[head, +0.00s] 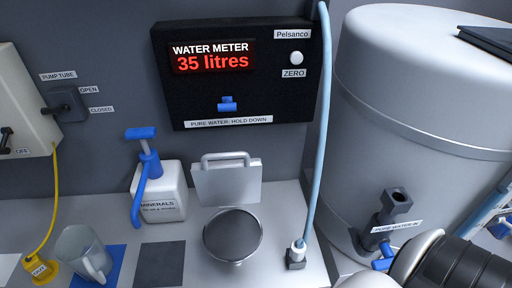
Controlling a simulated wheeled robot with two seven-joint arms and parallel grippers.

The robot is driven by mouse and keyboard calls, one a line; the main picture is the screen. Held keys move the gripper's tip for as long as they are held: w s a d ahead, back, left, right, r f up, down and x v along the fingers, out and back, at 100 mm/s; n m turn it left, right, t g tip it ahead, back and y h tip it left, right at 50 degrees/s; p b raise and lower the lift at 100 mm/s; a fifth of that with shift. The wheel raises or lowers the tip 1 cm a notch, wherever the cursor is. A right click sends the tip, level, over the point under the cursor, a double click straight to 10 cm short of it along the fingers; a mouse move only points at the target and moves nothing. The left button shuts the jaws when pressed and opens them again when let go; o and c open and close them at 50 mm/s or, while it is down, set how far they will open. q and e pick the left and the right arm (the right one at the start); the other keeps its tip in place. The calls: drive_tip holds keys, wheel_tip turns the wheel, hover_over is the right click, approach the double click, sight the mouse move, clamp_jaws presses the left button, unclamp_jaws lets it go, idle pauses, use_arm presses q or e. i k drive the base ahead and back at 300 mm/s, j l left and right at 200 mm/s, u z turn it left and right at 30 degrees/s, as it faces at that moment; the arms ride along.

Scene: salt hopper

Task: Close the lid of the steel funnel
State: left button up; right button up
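The steel funnel (232,236) sits on the counter at bottom centre, and its round top shows a dark grey surface inside a pale rim. Behind it a pale grey flat panel with a bar handle, which looks like its lid (227,184), stands nearly upright, leaning back. The funnel's round top is uncovered. The hinge between them cannot be made out. Neither of my grippers is in view. A black and white arm link, apparently of my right arm, shows at the lower right.
A white minerals jug (161,190) with a blue pump stands left of the lid. A clear cup (82,252) is farther left. A pale blue hose (319,130) comes down right of the funnel to a fitting (297,254). A large grey tank (425,100) fills the right.

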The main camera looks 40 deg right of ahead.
sight(239, 181)
drive_tip(key=i+z, duration=0.1)
drive_tip(key=z, duration=0.4)
drive_tip(key=i+z, duration=0.15)
drive_tip(key=z, duration=0.3)
drive_tip(key=k, duration=0.15)
